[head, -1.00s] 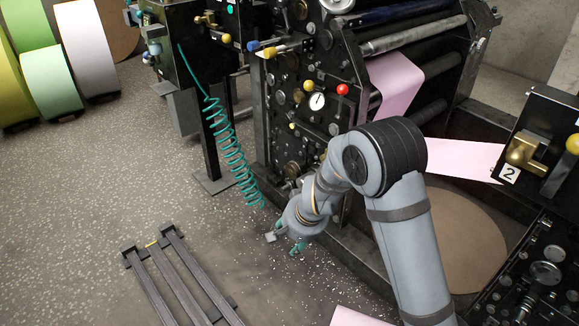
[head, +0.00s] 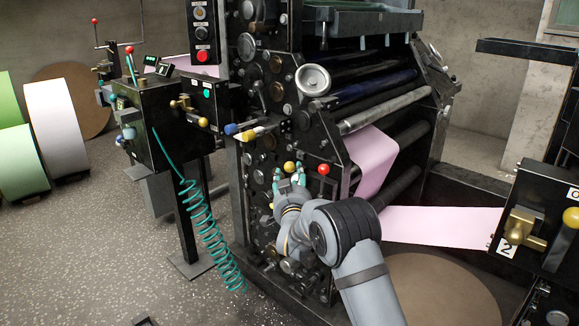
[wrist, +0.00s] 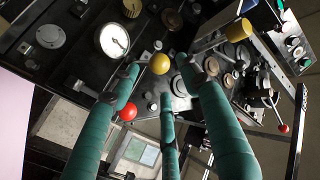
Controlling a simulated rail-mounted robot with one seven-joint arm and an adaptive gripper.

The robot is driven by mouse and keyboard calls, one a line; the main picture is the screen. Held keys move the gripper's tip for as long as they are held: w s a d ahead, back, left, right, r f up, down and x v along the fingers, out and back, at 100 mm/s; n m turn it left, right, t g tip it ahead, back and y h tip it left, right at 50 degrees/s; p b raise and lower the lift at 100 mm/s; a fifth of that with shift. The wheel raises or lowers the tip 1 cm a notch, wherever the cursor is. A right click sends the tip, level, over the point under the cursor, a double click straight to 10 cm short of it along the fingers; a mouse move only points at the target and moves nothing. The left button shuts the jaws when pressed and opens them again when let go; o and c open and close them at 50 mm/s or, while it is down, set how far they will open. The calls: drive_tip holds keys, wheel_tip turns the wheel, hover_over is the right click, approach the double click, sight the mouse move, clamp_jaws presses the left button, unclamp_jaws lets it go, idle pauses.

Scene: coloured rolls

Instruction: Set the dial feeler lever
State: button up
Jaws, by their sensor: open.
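A white-faced round dial (wrist: 114,40) sits on the dark machine panel in the wrist view. Beside it are a yellow ball knob (wrist: 159,64) and a red ball knob (wrist: 127,112). In the head view the yellow knob (head: 290,167) shows just above my gripper (head: 289,179), and the red knob (head: 323,170) is to its right. The dial is hidden there. My gripper's teal fingers are spread apart around the line to the yellow knob in the wrist view (wrist: 160,76), with nothing held. I cannot tell whether any finger touches a knob, or which knob is on the feeler lever.
Other knobs, bolts and a handwheel (head: 313,80) crowd the panel. A pink paper web (head: 440,223) runs right of my arm to a numbered unit (head: 541,215). A coiled teal hose (head: 205,225) hangs at left. The speckled floor is open at lower left.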

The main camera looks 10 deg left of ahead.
sight(290, 169)
drive_tip(key=shift+w+a+p, duration=0.1)
drive_tip(key=shift+w+a, duration=0.1)
drive_tip(key=shift+w, duration=0.9)
drive_tip(key=shift+w+a+p, duration=0.15)
drive_tip(key=shift+w, duration=1)
drive_tip(key=shift+w+a+p, duration=0.1)
drive_tip(key=shift+w+a, duration=0.1)
drive_tip(key=shift+w, duration=0.9)
drive_tip(key=c, duration=0.3)
drive_tip(key=c, duration=0.8)
clamp_jaws()
